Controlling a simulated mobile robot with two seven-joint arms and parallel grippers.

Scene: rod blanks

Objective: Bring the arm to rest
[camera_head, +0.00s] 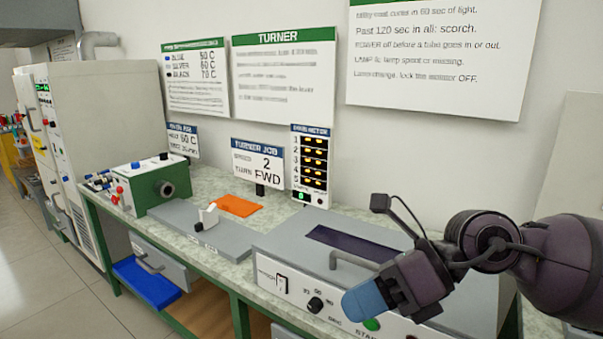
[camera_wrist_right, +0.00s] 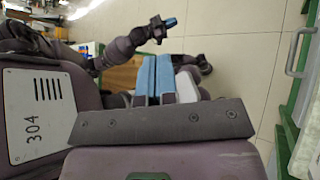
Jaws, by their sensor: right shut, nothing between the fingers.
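My right arm comes in from the right in the head view. Its gripper (camera_head: 366,298), with blue fingertips, is in front of and above the grey machine with the handle and knobs (camera_head: 275,262), pointing left and down. In the right wrist view the two blue fingers of my right gripper (camera_wrist_right: 155,72) lie side by side, shut with nothing between them. Also in the wrist view, my left gripper (camera_wrist_right: 168,22) shows small with a blue tip; whether it is open or shut is too small to tell. The head view does not show it.
Signs stand at the back. A blue tray (camera_head: 146,279) is below. Floor (camera_wrist_right: 235,60) is open in the wrist view.

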